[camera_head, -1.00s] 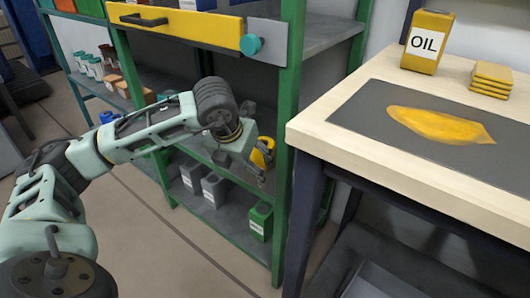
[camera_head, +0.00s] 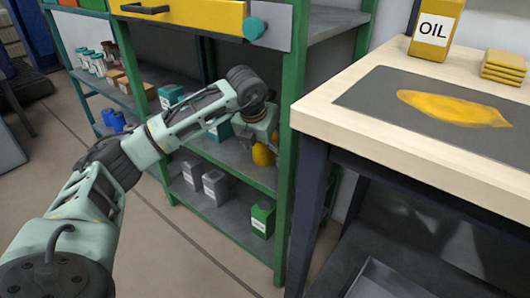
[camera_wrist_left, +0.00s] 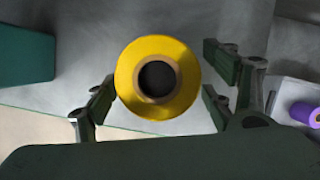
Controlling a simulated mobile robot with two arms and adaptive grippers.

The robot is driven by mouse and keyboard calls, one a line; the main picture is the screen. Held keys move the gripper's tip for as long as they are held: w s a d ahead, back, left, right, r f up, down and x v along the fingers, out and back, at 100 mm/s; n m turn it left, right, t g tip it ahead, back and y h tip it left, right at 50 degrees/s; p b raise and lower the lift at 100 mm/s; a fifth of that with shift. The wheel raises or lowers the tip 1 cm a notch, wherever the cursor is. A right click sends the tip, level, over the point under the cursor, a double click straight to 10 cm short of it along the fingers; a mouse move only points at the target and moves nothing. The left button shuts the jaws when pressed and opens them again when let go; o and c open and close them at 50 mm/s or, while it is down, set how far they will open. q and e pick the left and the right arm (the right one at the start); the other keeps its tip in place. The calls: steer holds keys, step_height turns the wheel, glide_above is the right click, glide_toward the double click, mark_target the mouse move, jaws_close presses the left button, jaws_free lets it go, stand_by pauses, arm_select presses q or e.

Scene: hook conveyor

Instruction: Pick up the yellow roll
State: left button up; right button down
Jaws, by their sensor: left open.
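The yellow roll (camera_wrist_left: 184,96) stands on end on a grey shelf, its round top and dark hollow core facing the left wrist camera. It also shows in the head view (camera_head: 263,155), partly hidden behind my left gripper. The left finger looks close to the roll's edge, and a small gap shows on the right. I cannot tell whether either finger touches it. My right gripper is not in view.
A purple roll (camera_wrist_left: 305,113) lies at the right in the wrist view, and a teal box (camera_wrist_left: 26,55) at the left. A green shelf post (camera_head: 287,150) stands right of my gripper. Grey boxes (camera_head: 215,187) and a green box (camera_head: 262,218) are on the shelf below.

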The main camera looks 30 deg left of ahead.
arm_select(q)
steer(key=shift+w+f, duration=0.15)
steer(key=shift+f, duration=0.2)
steer(key=shift+c, duration=0.2)
steer(key=c, duration=1.3)
steer(key=shift+r, duration=0.1)
steer(key=shift+c, duration=0.3)
steer(key=shift+r, duration=0.1)
